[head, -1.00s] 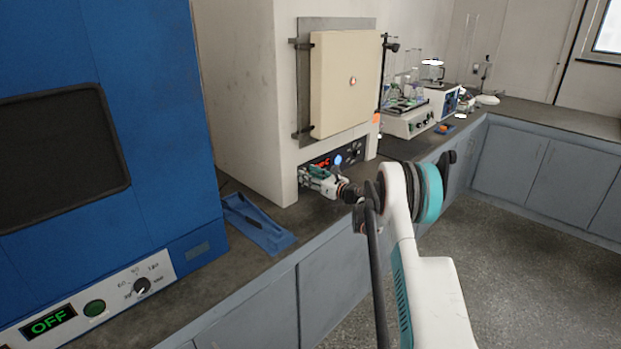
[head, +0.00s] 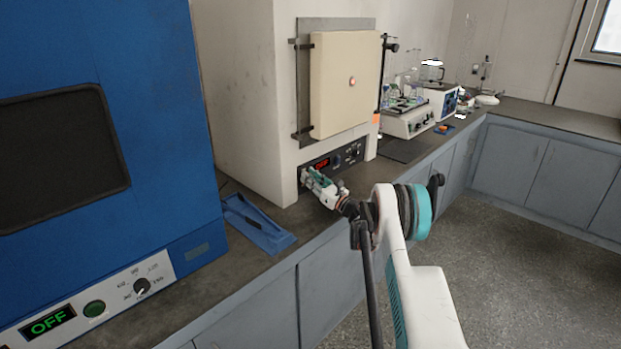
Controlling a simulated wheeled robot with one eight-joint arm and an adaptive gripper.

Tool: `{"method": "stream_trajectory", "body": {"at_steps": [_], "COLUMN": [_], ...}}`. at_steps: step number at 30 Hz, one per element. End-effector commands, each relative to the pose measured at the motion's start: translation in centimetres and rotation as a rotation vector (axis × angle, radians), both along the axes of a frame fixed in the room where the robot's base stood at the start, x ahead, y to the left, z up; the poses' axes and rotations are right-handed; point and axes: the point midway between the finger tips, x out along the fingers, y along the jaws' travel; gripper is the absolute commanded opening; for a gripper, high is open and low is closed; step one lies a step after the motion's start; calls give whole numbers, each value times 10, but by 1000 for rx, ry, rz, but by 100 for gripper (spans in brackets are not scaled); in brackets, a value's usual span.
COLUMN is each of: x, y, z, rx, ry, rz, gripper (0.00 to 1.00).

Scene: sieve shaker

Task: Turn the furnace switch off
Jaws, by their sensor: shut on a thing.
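The furnace (head: 240,95) is a tall off-white box on the bench with a cream door (head: 343,85), which is shut. Its dark control panel (head: 352,151) is below the door. The panel's red display (head: 322,164) appears to read OFF, and the round button beside it (head: 338,160) is dark, not lit blue. My gripper (head: 306,175) is at the left end of the panel, low, shut on the furnace switch. The switch itself is hidden behind the fingers.
A blue oven (head: 150,110) with a green OFF display (head: 48,323) stands at the left. A blue tray (head: 258,225) with a dark tool lies between it and the furnace. Lab devices (head: 410,120) and glassware stand farther along the bench.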

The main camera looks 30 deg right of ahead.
Motion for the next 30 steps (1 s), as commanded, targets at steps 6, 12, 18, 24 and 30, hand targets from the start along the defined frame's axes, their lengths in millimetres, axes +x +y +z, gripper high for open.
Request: {"method": "stream_trajectory", "body": {"at_steps": [6, 12, 18, 24, 30], "x": [-1, -1, -1, -1, -8], "y": [0, 0, 0, 0, -4], "z": [-1, -1, -1, -1, -4], "rx": [17, 17, 17, 16, 16], "ry": [-45, -45, -44, -43, -43], "rz": [-2, -2, -2, -1, -3], "gripper": [0, 0, 42, 42, 42]}}
